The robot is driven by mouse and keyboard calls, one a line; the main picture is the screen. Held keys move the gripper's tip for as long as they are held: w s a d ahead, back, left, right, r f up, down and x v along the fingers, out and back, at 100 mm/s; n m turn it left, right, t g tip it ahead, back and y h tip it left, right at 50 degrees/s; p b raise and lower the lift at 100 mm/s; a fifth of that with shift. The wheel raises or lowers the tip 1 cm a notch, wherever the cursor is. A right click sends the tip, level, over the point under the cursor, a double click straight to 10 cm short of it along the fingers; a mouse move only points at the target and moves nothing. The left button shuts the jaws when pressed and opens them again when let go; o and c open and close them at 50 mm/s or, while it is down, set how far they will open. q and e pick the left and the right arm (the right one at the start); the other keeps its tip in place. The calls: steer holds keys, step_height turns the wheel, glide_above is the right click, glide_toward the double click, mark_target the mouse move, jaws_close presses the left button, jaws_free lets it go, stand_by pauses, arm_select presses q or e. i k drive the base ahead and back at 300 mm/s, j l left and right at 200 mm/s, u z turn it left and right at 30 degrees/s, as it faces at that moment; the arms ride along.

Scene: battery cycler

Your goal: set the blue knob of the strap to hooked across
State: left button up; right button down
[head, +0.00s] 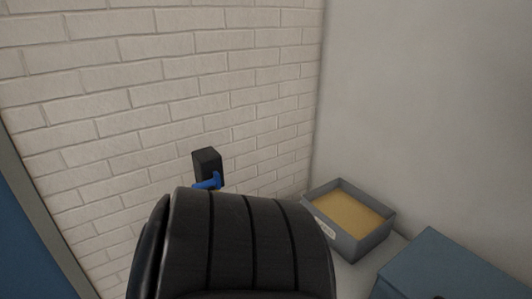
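The blue knob (208,183) is a small bright blue bar. It sticks out at the lower front of a black block (207,164) against the white brick wall, left of the picture's middle. Its lower side comes close to the top edge of a large dark ribbed shape in the foreground. That shape hides whatever is below the knob. I cannot make out a strap or where it runs. Neither my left gripper nor my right gripper is in view.
A grey open bin (375,238) with a tan inside and a white label stands in the right corner on a light surface. A blue-grey box (455,268) is at the lower right. A blue panel (25,255) with a grey edge is at the left.

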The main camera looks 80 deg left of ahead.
mark_target(215, 182)
steer(key=u, duration=3.1)
